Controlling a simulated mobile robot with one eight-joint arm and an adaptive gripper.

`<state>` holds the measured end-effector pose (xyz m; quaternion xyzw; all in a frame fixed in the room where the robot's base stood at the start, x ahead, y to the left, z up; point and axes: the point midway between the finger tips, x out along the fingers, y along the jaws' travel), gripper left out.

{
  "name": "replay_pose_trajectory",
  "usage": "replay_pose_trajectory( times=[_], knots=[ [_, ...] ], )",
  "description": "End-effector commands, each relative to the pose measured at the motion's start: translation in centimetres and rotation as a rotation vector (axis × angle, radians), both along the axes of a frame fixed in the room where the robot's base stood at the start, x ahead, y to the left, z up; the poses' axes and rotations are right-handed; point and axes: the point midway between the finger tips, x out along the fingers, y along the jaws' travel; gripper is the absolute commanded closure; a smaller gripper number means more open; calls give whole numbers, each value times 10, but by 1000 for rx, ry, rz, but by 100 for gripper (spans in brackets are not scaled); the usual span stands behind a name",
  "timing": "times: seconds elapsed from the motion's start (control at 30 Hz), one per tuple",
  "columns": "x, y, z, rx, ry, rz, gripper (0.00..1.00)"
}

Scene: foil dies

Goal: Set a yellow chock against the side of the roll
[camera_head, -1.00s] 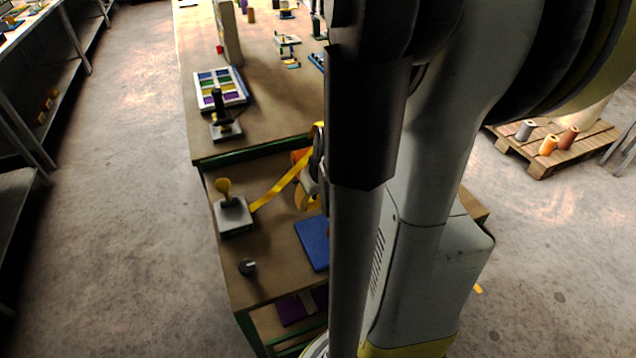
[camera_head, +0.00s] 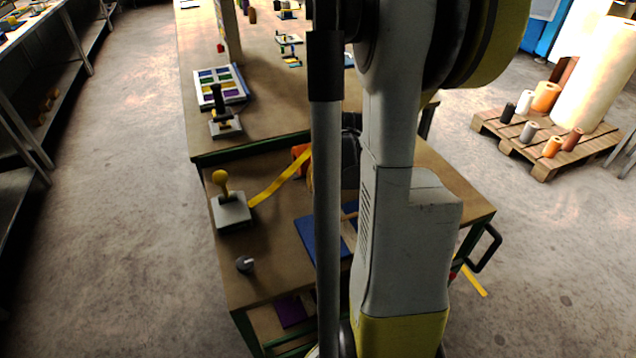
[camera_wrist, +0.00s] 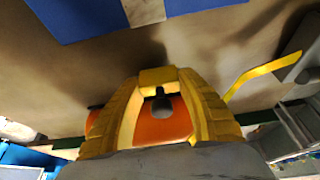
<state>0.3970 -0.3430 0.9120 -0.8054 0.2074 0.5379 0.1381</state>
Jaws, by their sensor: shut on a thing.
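My gripper (camera_wrist: 158,82) has ribbed yellow fingers that close together in the wrist view. A yellow block, seemingly the chock (camera_wrist: 158,75), is between the fingertips. The orange roll (camera_wrist: 162,128) shows between and behind the fingers, and a bit of it sticks out to their left. A dark rounded piece stands in front of it. I cannot tell whether the chock touches the roll. In the head view the roll (camera_head: 299,155) is partly hidden by my arm, with a yellow strip (camera_head: 280,181) running from it. My gripper is mostly hidden there.
A grey block with a yellow-knobbed handle (camera_head: 231,211) stands at the strip's left end. A small dark knob (camera_head: 245,264) and a blue pad (camera_head: 318,243) lie nearer on the cart. A pallet (camera_head: 540,160) holds several rolls.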

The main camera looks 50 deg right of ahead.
Motion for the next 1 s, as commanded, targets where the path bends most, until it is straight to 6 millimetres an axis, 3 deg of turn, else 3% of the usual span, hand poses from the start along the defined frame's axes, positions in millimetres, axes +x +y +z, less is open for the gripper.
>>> replay_pose_trajectory(
  times=[0.27,0.67,0.7,0.73,1.0],
  knots=[
    [31,-17,-27,0,-1,0,94],
    [32,-18,-31,0,0,0,94],
    [32,-18,-29,0,0,0,45],
    [32,-18,-29,0,0,0,37],
    [32,-17,-29,0,0,0,37]
  ],
)
